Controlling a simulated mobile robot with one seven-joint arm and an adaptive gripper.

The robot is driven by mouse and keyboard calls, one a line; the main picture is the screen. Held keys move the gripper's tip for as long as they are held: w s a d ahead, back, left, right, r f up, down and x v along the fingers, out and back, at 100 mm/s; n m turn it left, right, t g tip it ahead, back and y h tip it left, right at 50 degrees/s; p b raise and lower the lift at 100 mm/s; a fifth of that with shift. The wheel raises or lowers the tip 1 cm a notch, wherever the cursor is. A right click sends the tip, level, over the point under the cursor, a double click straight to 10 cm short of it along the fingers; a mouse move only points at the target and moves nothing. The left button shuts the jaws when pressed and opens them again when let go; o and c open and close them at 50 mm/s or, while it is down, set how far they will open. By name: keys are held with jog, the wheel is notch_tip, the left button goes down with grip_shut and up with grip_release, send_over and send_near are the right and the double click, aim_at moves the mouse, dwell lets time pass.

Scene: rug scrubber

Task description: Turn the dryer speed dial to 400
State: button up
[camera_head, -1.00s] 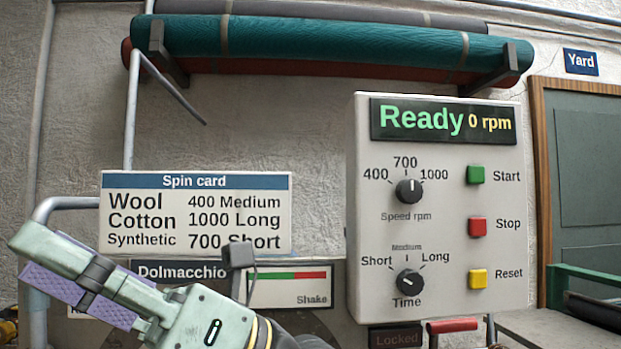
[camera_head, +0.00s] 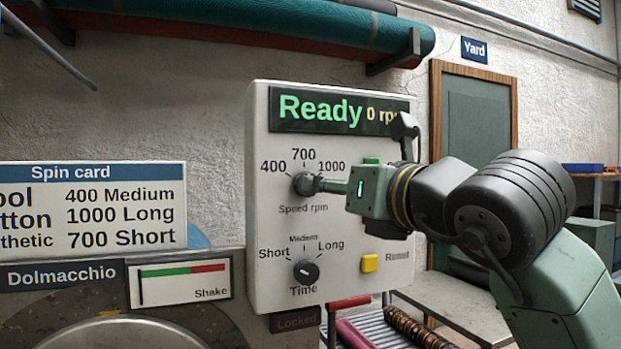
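The speed dial (camera_head: 303,184) is a dark round knob on the light grey control panel (camera_head: 262,240), with 400, 700 and 1000 in an arc above it. My gripper (camera_head: 313,184) reaches in from the right, with its narrow tip at the dial's right side. The tip overlaps the dial, and I cannot tell whether the fingers are around it or only touching. The dial's pointer does not show clearly. The display (camera_head: 340,110) reads "Ready" and "0 rpm", its right end partly covered.
Below sits the time dial (camera_head: 306,272), with the yellow reset button (camera_head: 370,263) to its right. My arm hides the start and stop buttons. The spin card (camera_head: 95,205) hangs at left. A red-handled bar (camera_head: 348,302) lies below the panel.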

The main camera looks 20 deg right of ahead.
jog(key=w+a+p, duration=0.1)
jog(key=w+p, duration=0.1)
jog(key=w, duration=0.6)
jog(key=shift+w+p, duration=0.3)
jog(key=shift+p, duration=0.05)
jog(key=shift+c, duration=0.5)
jog(key=c, duration=1.1)
jog(key=shift+o, duration=0.2)
